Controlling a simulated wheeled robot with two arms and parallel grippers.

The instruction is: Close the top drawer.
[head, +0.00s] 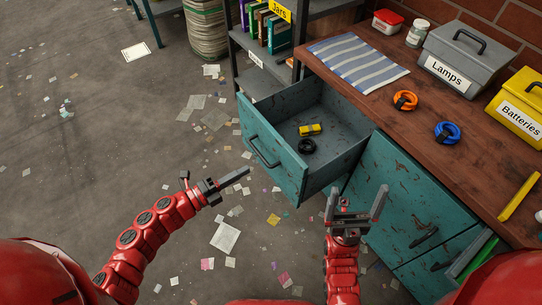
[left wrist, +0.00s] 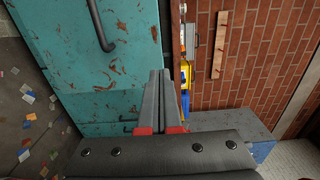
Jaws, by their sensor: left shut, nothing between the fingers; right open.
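The top drawer (head: 273,160) of the teal cabinet is pulled out, with its open inside showing in the head view. A yellow item (head: 310,129) and a black ring-shaped item (head: 307,146) lie in it. The drawer's dark bar handle (head: 262,152) is on its front. My left gripper (head: 244,172) is shut and empty, just in front of the drawer front and below the handle; I cannot tell if it touches. In the left wrist view its closed fingers (left wrist: 169,75) point toward a teal panel. My right gripper (head: 356,198) is open and empty, in front of the cabinet, right of the drawer.
The wooden worktop (head: 385,120) holds a striped cloth (head: 357,63), an orange roll (head: 405,100), a blue roll (head: 447,132), a grey Lamps box (head: 462,58) and a yellow Batteries box (head: 522,108). A shelf (head: 260,87) stands behind the drawer. Littered floor (head: 100,130) lies open at left.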

